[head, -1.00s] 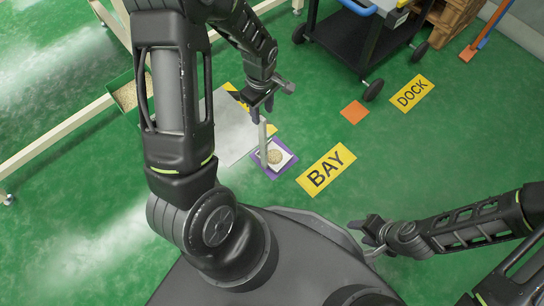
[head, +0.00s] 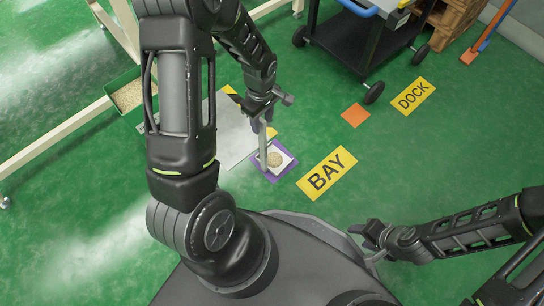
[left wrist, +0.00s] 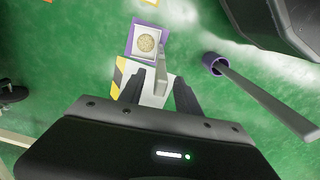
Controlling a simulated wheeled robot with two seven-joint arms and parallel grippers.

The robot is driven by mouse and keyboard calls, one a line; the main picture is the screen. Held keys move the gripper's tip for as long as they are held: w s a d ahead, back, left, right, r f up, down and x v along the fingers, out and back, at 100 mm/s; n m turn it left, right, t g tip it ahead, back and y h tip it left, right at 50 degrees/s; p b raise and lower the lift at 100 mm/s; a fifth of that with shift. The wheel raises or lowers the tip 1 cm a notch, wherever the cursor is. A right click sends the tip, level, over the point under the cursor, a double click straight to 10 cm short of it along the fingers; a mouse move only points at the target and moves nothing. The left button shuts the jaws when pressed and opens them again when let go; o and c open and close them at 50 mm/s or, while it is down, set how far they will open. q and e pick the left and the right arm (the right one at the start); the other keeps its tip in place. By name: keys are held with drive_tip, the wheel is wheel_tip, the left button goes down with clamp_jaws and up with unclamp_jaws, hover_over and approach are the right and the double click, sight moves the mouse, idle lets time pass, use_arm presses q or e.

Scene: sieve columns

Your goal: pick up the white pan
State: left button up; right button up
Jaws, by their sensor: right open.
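The white pan (head: 287,153) is a small square pan with a round tan heap of grains in it, resting on a purple square (head: 274,173) on the floor. In the left wrist view the white pan (left wrist: 137,42) lies ahead of the fingers, and its grey upright handle (left wrist: 162,66) points back towards them. My left gripper (left wrist: 158,92) is open, its fingers apart on either side of the handle's near end; contact cannot be told. In the head view my left gripper (head: 262,121) is above the pan. My right gripper (head: 368,243) is open and empty at lower right.
A pale panel with yellow-black corners (head: 232,130) lies beside the pan. Yellow BAY (head: 326,173) and DOCK (head: 412,95) signs and an orange square (head: 355,115) mark the floor. A dark cart (head: 360,40) stands behind. A purple-ended grey bar (left wrist: 213,64) shows at right.

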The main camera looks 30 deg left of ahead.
sight(262, 128)
use_arm(q)
wheel_tip(262, 128, down, 4)
drive_tip(key=shift+r+b, duration=0.15)
drive_tip(key=shift+b, duration=0.45)
drive_tip(key=shift+c, duration=0.3)
clamp_jaws()
drive_tip(key=shift+r, duration=0.1)
idle(0.9)
